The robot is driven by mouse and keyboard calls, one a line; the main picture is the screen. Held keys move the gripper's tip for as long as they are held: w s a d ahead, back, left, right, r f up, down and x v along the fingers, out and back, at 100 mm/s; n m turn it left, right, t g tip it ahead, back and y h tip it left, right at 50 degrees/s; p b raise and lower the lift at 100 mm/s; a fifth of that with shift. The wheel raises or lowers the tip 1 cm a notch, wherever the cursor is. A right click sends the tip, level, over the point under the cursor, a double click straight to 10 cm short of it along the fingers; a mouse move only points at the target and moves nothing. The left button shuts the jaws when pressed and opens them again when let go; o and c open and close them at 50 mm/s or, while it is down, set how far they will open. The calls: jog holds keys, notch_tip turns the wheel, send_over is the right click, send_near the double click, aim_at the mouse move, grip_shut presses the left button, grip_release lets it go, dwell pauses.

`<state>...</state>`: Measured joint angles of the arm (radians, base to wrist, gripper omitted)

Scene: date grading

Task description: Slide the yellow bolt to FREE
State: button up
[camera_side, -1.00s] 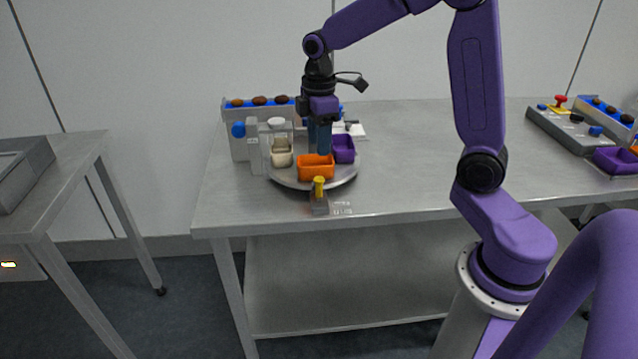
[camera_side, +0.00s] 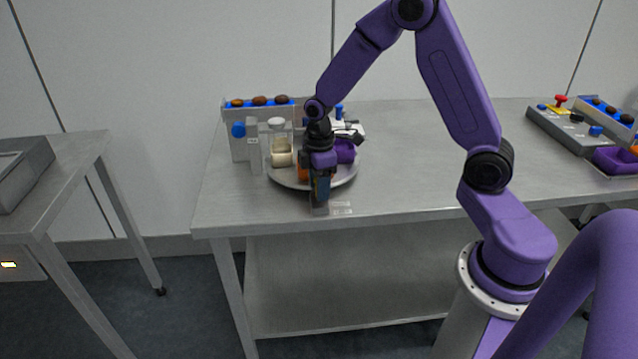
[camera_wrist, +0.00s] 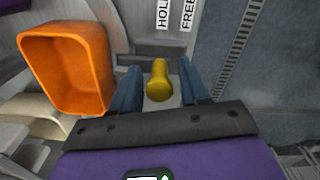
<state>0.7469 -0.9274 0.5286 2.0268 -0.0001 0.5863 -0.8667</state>
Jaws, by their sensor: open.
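The yellow bolt (camera_wrist: 158,80) shows in the wrist view as an upright knob between the two blue fingers of my gripper (camera_wrist: 160,88). The fingers are open, one on each side of it, with a gap to the bolt on both sides. The labels HOLD (camera_wrist: 164,12) and FREE (camera_wrist: 188,14) stand beyond the bolt, FREE to the right of HOLD. In the side view my gripper (camera_side: 321,194) is low over the bolt's grey base (camera_side: 319,209) at the table's front edge, and hides the bolt.
A round turntable (camera_side: 285,180) just behind my gripper carries an orange bin (camera_wrist: 68,70), a purple bin (camera_side: 345,151) and a cream bin (camera_side: 281,159). A grey dispenser (camera_side: 238,148) with several dates on top stands behind. The table's right middle is clear.

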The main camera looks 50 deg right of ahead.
grip_shut()
jog(key=shift+s+a, duration=1.2)
jog(key=shift+a, duration=0.05)
grip_release()
jog(key=shift+r, duration=0.6)
notch_tip(320, 180, up, 16)
jog(key=shift+r, duration=0.15)
